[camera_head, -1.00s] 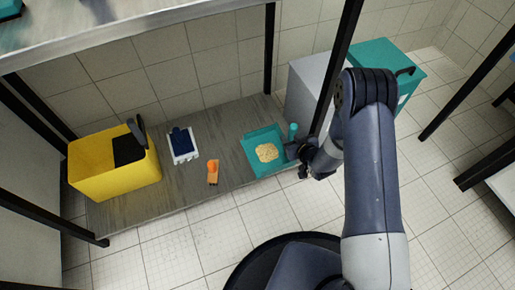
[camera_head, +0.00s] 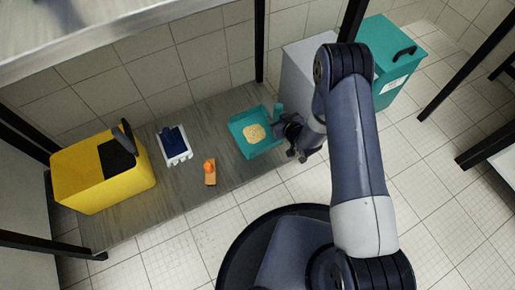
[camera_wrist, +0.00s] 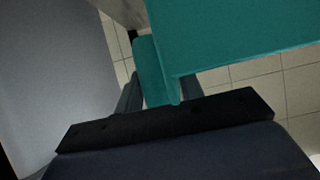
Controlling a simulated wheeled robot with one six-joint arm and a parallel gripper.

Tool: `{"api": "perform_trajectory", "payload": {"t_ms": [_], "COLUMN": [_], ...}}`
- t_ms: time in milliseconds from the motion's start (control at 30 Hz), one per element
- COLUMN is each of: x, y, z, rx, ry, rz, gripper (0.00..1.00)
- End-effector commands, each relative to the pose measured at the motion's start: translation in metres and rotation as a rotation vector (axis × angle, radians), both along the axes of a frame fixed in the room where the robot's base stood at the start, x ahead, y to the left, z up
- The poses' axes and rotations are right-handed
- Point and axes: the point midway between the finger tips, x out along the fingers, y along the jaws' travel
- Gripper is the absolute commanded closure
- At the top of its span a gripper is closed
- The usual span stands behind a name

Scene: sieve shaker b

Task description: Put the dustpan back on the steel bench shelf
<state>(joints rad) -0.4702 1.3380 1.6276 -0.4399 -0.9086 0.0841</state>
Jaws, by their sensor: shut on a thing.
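The teal dustpan (camera_head: 239,126) holds a pile of pale yellow grains (camera_head: 254,132) and lies over the right part of the low grey bench shelf (camera_head: 192,195) in the head view. I cannot tell whether it touches the shelf. My gripper (camera_head: 281,122) is at its right side, shut on its handle (camera_head: 279,108). In the wrist view the teal handle (camera_wrist: 150,72) is between my fingers, and the dustpan's broad teal body (camera_wrist: 230,35) fills the upper right. The fingertips are mostly hidden there.
A yellow bin (camera_head: 75,178), a white tray with a blue item (camera_head: 174,146) and an orange-topped item (camera_head: 210,173) stand on the shelf to the left. A grey cabinet (camera_head: 300,62) and a teal bin (camera_head: 385,85) stand at the right. Black bench legs (camera_head: 260,45) rise nearby.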

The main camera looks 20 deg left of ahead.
Motion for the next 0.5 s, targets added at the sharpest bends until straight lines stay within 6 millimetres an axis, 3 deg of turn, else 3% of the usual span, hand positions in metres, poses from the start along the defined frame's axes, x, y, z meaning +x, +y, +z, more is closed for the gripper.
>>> {"api": "perform_trajectory", "payload": {"t_ms": [100,367,500], "x": [0.0,0.0,0.0], "y": [0.0,0.0,0.0], "z": [-0.02,-0.045,-0.073], "rx": [0.001,0.001,0.001], "ry": [0.0,0.001,0.001], "rz": [0.0,0.0,-0.001], "gripper": [0.91,0.91,0.91]}}
